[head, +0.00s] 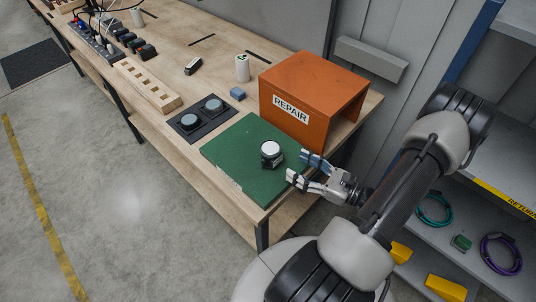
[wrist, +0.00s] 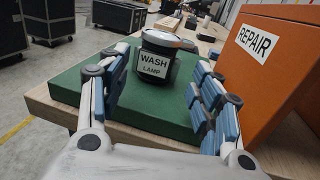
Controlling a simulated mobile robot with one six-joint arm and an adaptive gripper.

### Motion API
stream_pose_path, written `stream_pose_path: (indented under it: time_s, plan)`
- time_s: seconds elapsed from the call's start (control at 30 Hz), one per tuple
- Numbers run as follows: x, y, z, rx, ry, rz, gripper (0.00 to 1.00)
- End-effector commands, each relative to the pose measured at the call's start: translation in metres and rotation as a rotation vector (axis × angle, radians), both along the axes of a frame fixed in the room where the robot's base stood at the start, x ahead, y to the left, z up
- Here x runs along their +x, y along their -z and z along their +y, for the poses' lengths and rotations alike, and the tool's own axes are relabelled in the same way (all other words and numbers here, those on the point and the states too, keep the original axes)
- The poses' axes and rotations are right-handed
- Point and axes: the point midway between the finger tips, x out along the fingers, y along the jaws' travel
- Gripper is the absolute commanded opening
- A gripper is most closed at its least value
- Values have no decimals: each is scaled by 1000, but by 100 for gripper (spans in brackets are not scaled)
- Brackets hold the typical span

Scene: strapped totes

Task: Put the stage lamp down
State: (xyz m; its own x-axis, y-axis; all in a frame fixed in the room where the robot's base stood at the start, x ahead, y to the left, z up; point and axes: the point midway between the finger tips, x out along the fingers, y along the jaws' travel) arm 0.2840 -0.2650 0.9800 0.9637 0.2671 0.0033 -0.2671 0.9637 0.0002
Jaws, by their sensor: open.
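The stage lamp (head: 271,154) is a short dark cylinder with a pale round top. It stands upright on the green mat (head: 228,157) at the near end of the workbench. In the wrist view the lamp (wrist: 155,68) carries a white label reading "WASH LAMP". My gripper (head: 296,166) is at the right of the lamp, with its fingers spread and pointing toward it. In the wrist view my gripper (wrist: 160,95) is open, and the lamp stands between and beyond the fingertips, apparently untouched.
An orange box marked "REPAIR" (head: 325,88) stands close behind the mat; its wall (wrist: 268,75) is right of my fingers. A dark holder with two round lamps (head: 190,132) lies left of the mat. A wooden rack (head: 140,84) and a blue block (head: 237,94) are further along.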

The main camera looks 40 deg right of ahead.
Motion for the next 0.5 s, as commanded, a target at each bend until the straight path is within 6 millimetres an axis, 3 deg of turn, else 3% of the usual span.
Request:
stream_pose_path:
  time_s: [0.3, 0.5]
  plan:
    - [66, 1, 20, -2, -9, 2, 59]
    - [85, 0, 25, 0, -5, 1, 59]
